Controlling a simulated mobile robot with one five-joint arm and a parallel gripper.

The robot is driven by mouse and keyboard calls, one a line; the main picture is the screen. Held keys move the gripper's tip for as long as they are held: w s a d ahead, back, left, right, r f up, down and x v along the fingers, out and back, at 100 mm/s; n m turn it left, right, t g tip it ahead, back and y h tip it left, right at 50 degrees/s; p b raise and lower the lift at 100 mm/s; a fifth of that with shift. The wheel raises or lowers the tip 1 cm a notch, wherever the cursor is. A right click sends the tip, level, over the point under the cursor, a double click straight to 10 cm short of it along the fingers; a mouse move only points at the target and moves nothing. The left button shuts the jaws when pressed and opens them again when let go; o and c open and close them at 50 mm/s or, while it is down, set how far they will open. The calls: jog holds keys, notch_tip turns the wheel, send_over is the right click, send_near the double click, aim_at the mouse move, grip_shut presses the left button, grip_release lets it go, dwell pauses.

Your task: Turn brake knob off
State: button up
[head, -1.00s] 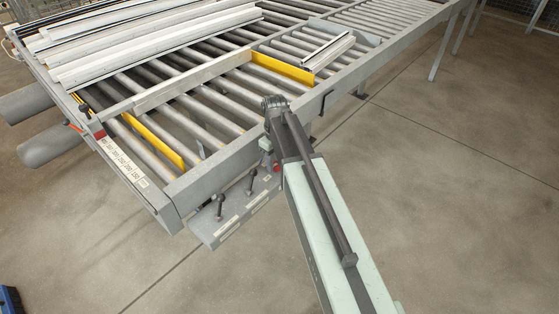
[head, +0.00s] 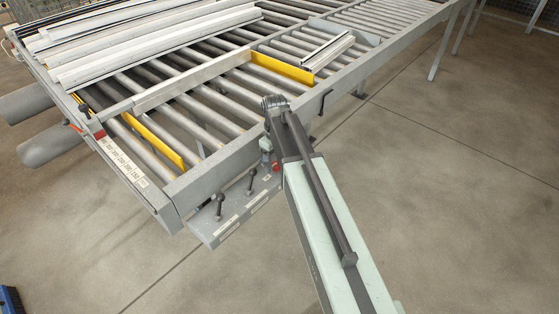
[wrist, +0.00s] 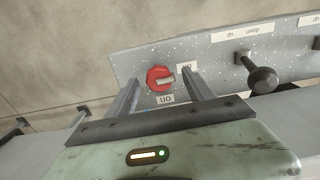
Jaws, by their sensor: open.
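The brake knob (wrist: 160,79) is a round red knob with a pale bar across it, on a speckled grey panel (wrist: 215,58). In the wrist view the bar points right and slightly up. A small white label sits below the knob and another, partly hidden by a finger, to its upper right; they appear upside down. My gripper (wrist: 162,77) is open, with one finger on each side of the knob. Whether the fingers touch it cannot be told. In the head view the red knob (head: 276,167) shows beside my arm, which hides most of my gripper.
A black ball-ended lever (wrist: 260,77) stands right of the knob, near white labels. In the head view two levers (head: 219,205) rise from the panel. The roller conveyor frame (head: 215,175) is behind it, with long profiles (head: 150,45) on the rollers. Open floor (head: 460,220) lies to the right.

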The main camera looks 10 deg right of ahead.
aim_at(276, 163)
notch_tip(276, 163, up, 8)
jog(key=p, duration=0.8)
jog(key=shift+f, duration=0.1)
jog(key=shift+f+b, duration=0.4)
jog(key=shift+b, duration=0.15)
jog(key=shift+m, duration=0.3)
jog(key=s+f, duration=0.1)
jog(key=s+b, duration=0.1)
jog(key=s, duration=0.1)
jog(key=s+f+b, duration=0.1)
jog(key=shift+s+d+f, duration=0.3)
jog(key=shift+s+d, duration=0.05)
jog(key=shift+d, duration=0.05)
jog(key=s+f+m+b, duration=0.1)
jog(key=s+m, duration=0.5)
jog(key=s, duration=0.3)
jog(key=shift+s+d+m+b, duration=0.2)
jog(key=shift+d+m+b, duration=0.1)
jog(key=shift+m, duration=0.1)
